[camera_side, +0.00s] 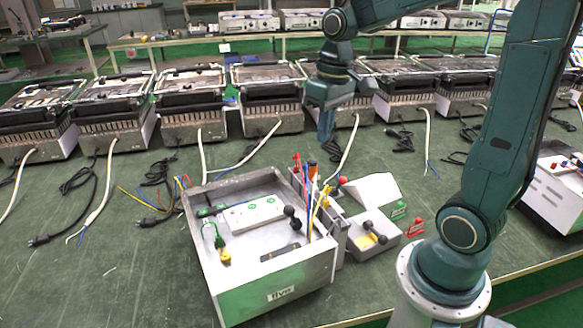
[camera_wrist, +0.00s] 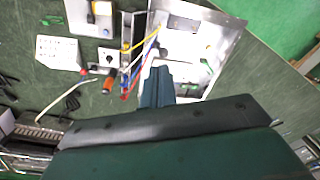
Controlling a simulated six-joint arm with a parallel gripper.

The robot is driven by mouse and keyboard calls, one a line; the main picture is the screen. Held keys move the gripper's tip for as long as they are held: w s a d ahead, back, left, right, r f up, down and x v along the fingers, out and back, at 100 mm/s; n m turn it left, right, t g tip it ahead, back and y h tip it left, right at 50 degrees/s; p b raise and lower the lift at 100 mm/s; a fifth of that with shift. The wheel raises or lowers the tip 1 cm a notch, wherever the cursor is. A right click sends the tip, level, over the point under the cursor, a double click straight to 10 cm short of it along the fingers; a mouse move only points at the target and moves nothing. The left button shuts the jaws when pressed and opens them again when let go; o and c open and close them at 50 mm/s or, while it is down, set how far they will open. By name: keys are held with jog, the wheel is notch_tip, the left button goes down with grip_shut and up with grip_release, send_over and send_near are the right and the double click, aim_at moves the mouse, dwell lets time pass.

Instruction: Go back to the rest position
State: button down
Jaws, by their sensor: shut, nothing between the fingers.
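My gripper (camera_side: 326,124) is in the upper middle of the side view, raised above the green bench, with its fingers pointing down. Its fingers are shut and empty. It hangs behind and above the open metal housing (camera_side: 222,289), which holds a white terminal block (camera_side: 254,214) and other small parts. In the wrist view my gripper (camera_wrist: 157,72) reaches up the picture over the edge of the same housing (camera_wrist: 226,28). Nothing touches the fingers that I can see.
A tool holder with screwdrivers and wires (camera_side: 322,196) stands along the housing's right side. Several grill units (camera_side: 270,92) line the bench behind. Cables lie across the bench at left.

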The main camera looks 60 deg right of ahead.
jog(key=s+a+r+t, duration=0.2)
jog(key=s+a, duration=0.1)
jog(key=s, duration=0.3)
jog(key=s+a+r+n+t+h, duration=0.1)
jog(key=s+a+r+t, duration=0.1)
jog(key=s, duration=0.4)
jog(key=shift+s+a+t, duration=0.2)
jog(key=shift+a+t, duration=0.3)
jog(key=shift+a, duration=0.55)
